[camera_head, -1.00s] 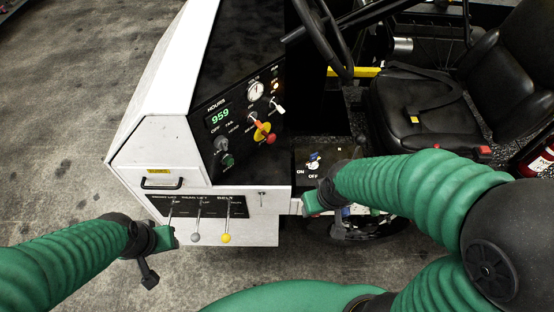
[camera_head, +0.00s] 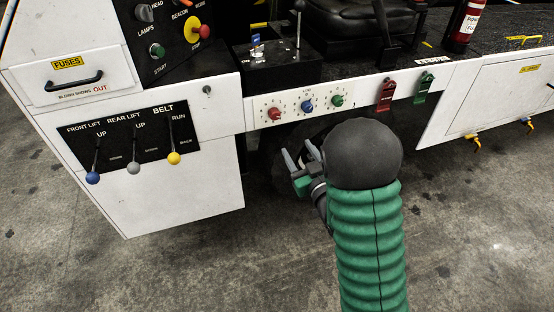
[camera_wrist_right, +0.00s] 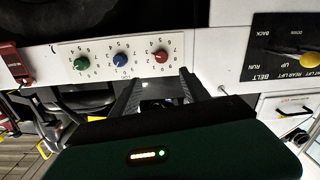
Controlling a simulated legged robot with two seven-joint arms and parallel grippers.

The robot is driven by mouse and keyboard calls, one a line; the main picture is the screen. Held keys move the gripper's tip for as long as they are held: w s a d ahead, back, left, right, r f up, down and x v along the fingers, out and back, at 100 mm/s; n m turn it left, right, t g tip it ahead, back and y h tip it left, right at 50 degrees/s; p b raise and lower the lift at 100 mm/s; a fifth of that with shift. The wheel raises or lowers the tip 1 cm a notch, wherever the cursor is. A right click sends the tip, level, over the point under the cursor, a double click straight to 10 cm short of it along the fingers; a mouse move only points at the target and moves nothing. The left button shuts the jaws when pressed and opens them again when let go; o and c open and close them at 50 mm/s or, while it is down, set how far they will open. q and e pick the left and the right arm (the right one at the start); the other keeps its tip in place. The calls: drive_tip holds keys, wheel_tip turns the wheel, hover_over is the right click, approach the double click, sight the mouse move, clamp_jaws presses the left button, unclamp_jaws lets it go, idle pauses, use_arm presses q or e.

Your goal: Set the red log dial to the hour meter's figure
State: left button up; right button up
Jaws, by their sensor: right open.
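The red dial (camera_head: 275,114) is the leftmost of three dials on a pale plate on the loader's white side, beside a blue dial (camera_head: 307,106) and a green dial (camera_head: 338,100). In the right wrist view the red dial (camera_wrist_right: 161,56) is on the plate's right, with numbers around it. My right gripper (camera_head: 299,155) is open and empty, below the plate. In the wrist view its fingers (camera_wrist_right: 158,80) point up toward the red dial, apart from it. The hour meter is out of view now. My left gripper is not in view.
A lever panel with blue, grey and yellow knobs (camera_head: 174,158) is at the left. A red latch (camera_head: 386,94) and a green latch (camera_head: 425,87) hang right of the dials. A black control box (camera_head: 275,72) juts out above them. The floor below is clear.

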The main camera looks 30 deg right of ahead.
sight(276, 117)
drive_tip(key=b+x, duration=0.1)
drive_tip(key=x, duration=0.6)
drive_tip(key=b+x, duration=0.2)
drive_tip(key=x, duration=0.6)
drive_tip(key=shift+w+a+f+b, duration=0.15)
drive_tip(key=shift+w+b, duration=0.15)
drive_tip(key=shift+w, duration=0.05)
drive_tip(key=shift+w+d, duration=0.2)
drive_tip(key=shift+w, duration=0.3)
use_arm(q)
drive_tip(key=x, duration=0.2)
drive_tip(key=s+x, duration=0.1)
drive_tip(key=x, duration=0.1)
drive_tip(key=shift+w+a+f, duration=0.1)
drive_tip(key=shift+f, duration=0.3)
use_arm(e)
clamp_jaws()
